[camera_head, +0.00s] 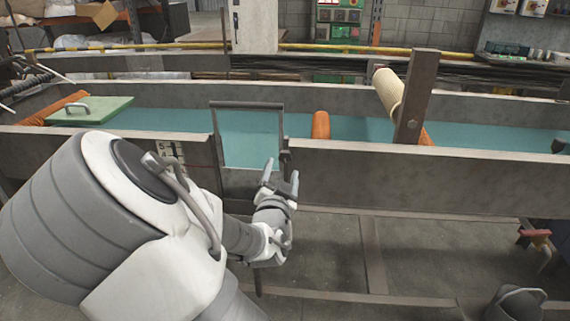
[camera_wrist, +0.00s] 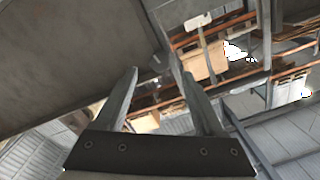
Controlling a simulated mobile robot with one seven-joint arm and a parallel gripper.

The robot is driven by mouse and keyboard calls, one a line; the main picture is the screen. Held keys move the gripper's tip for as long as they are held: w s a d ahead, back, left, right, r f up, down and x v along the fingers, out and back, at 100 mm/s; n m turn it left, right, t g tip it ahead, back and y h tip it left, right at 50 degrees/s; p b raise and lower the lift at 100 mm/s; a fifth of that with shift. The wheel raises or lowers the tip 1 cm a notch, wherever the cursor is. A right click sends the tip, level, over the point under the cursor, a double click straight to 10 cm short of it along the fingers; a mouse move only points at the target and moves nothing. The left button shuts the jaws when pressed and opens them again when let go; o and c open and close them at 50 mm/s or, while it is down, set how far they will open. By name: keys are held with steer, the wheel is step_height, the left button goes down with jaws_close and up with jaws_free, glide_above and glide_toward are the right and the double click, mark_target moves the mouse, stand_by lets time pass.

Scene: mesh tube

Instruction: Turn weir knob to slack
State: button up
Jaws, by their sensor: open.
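The weir gate (camera_head: 248,104) is a grey upright frame with a pale blue-green panel, set in the near wall of the long water trough (camera_head: 420,178). A small dark fitting (camera_head: 285,154) sits at the lower right of the frame; I cannot tell whether it is the weir knob. No knob is clearly visible in either view. My gripper (camera_head: 281,172) is just below and in front of that fitting, its fingers pointing up. In the wrist view my gripper (camera_wrist: 160,73) is open, with nothing held between the fingers and a grey trough wall (camera_wrist: 70,60) close at left.
A green lid (camera_head: 92,111) with a handle lies across the trough at left. A brown post (camera_head: 415,95) with a beige roll (camera_head: 388,92) stands at right. An orange cylinder (camera_head: 321,125) is in the trough. Metal floor rails (camera_head: 372,255) lie below.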

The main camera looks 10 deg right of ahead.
mark_target(285, 158)
steer(key=b+x, duration=0.1)
steer(key=x, duration=0.6)
steer(key=shift+f, duration=0.1)
jaws_close()
